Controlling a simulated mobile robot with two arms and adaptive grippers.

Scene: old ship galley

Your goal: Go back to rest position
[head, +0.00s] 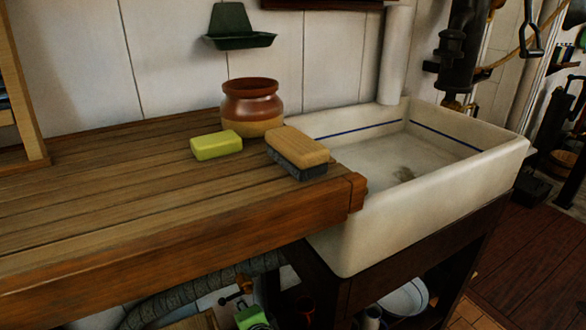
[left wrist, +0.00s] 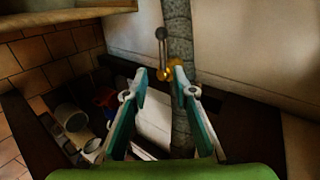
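My left gripper (left wrist: 160,84) shows in the left wrist view. Its two fingers are apart with nothing between them. Beyond the fingertips are a grey ribbed hose (left wrist: 179,45) and a brass valve (left wrist: 166,68); I cannot tell how near they are. My right gripper is not seen.
A dark green wall dish (head: 235,30) hangs above. Below are the hose (head: 200,290) and a white bowl (head: 405,298).

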